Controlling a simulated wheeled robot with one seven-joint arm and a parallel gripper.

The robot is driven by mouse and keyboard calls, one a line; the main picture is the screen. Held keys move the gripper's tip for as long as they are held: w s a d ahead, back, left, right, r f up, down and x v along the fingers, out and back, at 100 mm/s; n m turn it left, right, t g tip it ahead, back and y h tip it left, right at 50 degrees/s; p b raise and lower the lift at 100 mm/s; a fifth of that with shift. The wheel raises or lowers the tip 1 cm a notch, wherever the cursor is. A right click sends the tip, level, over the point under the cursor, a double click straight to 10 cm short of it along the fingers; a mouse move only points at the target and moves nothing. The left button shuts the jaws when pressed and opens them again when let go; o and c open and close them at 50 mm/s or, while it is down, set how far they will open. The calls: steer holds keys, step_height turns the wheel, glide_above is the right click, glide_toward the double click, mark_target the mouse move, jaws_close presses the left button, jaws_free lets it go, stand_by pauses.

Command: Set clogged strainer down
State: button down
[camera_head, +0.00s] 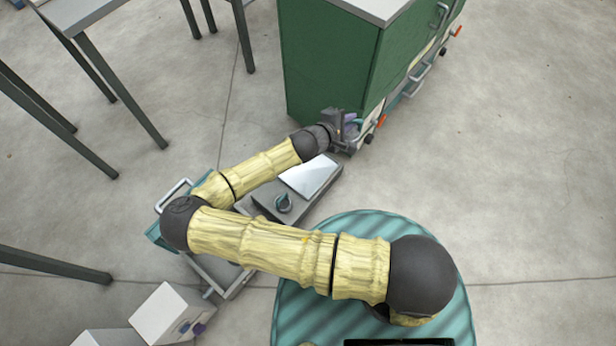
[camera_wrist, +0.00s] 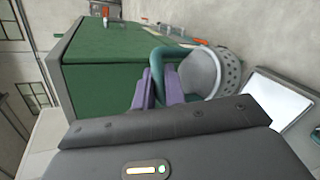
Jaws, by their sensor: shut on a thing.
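The strainer (camera_wrist: 230,72) is a grey perforated cup with a teal loop handle (camera_wrist: 158,62), tipped on its side in the wrist view. My gripper (camera_wrist: 160,88) has purple fingers and is shut on the teal handle. In the head view my gripper (camera_head: 348,120) is at the end of my stretched arm, close beside the front lower corner of the green machine. There the strainer is mostly hidden by the gripper. I cannot tell whether it is clogged.
The green machine (camera_head: 330,65) has handles and red-orange knobs along its right side. White boxes (camera_head: 160,312) stand lower left, tables (camera_head: 85,20) upper left. Floor is clear at right.

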steer(key=w+a+f+n+t+y+b, duration=0.1)
steer(key=a+f+b, duration=0.3)
steer(key=f+b, duration=0.9)
steer(key=w+a+f+n+t+y+b, duration=0.1)
steer(key=a+f+b, duration=0.4)
steer(key=f+b, duration=0.7)
steer(key=w+a+f+n+t+y+b, duration=0.1)
steer(key=w+a+f+b, duration=0.3)
steer(key=f+b, duration=0.9)
steer(key=a+n+y+b, duration=0.1)
steer(key=b, duration=0.2)
steer(key=shift+w+f, duration=0.15)
steer(key=shift+f, duration=0.15)
step_height(320, 180, down, 6)
steer(key=b, duration=0.4)
steer(key=shift+b, duration=0.35)
steer(key=shift+f, duration=0.15)
step_height(320, 180, down, 4)
steer(key=b, duration=0.3)
